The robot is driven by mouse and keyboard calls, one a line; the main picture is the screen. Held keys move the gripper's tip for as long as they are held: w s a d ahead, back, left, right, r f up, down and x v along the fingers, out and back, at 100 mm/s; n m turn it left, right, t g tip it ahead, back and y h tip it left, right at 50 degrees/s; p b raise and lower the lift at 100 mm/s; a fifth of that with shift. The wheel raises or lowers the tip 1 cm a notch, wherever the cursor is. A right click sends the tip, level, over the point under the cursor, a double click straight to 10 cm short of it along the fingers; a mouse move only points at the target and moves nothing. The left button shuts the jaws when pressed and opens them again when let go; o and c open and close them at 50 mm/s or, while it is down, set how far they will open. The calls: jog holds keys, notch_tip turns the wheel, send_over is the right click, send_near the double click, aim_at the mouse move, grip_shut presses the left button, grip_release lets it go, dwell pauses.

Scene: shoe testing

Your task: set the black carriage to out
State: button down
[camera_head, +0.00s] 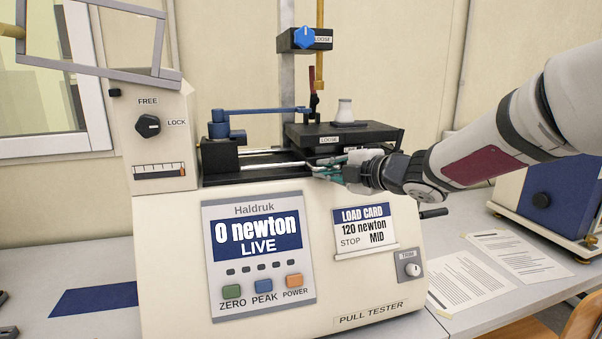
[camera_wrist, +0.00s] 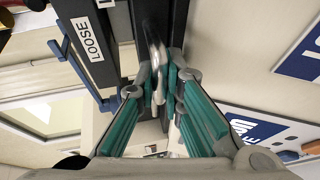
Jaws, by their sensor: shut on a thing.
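The black carriage (camera_head: 375,136) sits on the rails on top of the pull tester, toward the right end, with a LOOSE label on its front. A small pale conical piece (camera_head: 344,110) stands on it. In the wrist view the carriage's dark face (camera_wrist: 100,72) and LOOSE label are at upper left. My gripper (camera_head: 328,172) is at the carriage's front, below the label. In the wrist view its teal-padded fingers (camera_wrist: 163,88) are closed around a shiny metal handle (camera_wrist: 154,38) beside the carriage. The fingers partly hide the handle.
A blue arm (camera_head: 262,112) reaches from a left post over the rails. A crosshead (camera_head: 303,40) with a blue knob hangs above. The FREE/LOCK knob (camera_head: 148,126) is at left. The display (camera_head: 258,240) reads 0 newton. Papers (camera_head: 470,285) lie on the right bench.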

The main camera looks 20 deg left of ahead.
jog(key=shift+w+d, duration=0.15)
jog(key=shift+d, duration=0.1)
jog(key=c, duration=2)
grip_release()
jog(key=shift+d, duration=0.1)
jog(key=shift+o, duration=0.2)
jog(key=v, duration=1.1)
jog(key=shift+s+d, duration=0.3)
jog(key=shift+s, duration=0.05)
